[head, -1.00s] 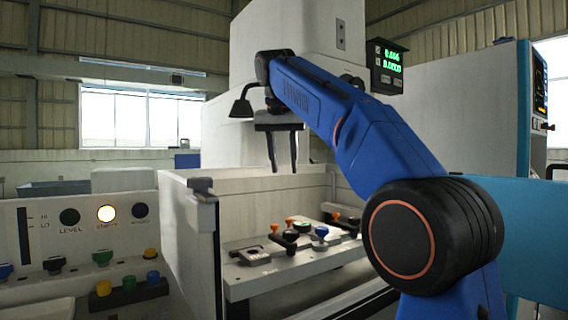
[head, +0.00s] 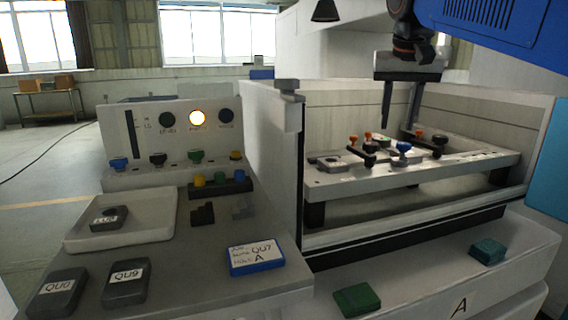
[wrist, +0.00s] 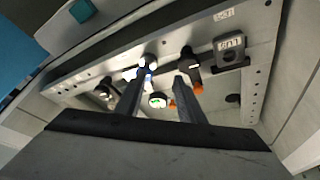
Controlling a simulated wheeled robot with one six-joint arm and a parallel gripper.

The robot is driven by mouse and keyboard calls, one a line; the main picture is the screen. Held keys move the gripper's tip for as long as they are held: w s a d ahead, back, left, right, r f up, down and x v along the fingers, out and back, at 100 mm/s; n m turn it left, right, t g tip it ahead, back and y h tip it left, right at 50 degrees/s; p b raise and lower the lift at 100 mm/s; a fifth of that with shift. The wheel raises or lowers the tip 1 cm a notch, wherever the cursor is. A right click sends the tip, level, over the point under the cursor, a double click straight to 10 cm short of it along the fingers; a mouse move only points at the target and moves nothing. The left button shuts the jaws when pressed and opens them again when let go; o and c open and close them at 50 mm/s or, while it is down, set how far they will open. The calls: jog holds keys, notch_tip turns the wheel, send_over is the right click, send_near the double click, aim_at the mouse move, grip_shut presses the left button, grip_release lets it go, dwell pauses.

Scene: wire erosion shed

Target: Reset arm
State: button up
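My gripper (head: 401,120) hangs fingers-down above the worktable (head: 330,186) inside the machine's tank. Its two dark fingers are spread apart with nothing between them, so it is open and empty. In the wrist view my gripper (wrist: 158,82) also shows two separated fingers, with the fixture plate and its clamps beyond them. My blue arm comes in from the upper right of the head view. On the worktable are clamps with orange knobs (head: 353,139), a blue knob (head: 401,147) and a grey block (head: 333,161) at the left.
The tank's left wall (head: 270,150) stands beside the control panel (head: 150,140) with a lit lamp (head: 197,117).

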jog(key=s+d+f+n, duration=0.1)
jog(key=s+f, duration=0.7)
jog(key=f, duration=0.4)
jog(key=s+f+n+y, duration=0.1)
jog(key=s+f, duration=0.8)
jog(key=f, duration=0.2)
jog(key=s+d+f+n, duration=0.1)
jog(key=s+f, duration=0.8)
jog(key=f, duration=0.3)
jog(key=shift+s+d+f+t, duration=0.2)
jog(key=shift+d+f+t, duration=0.1)
jog(key=shift+d+f, duration=0.05)
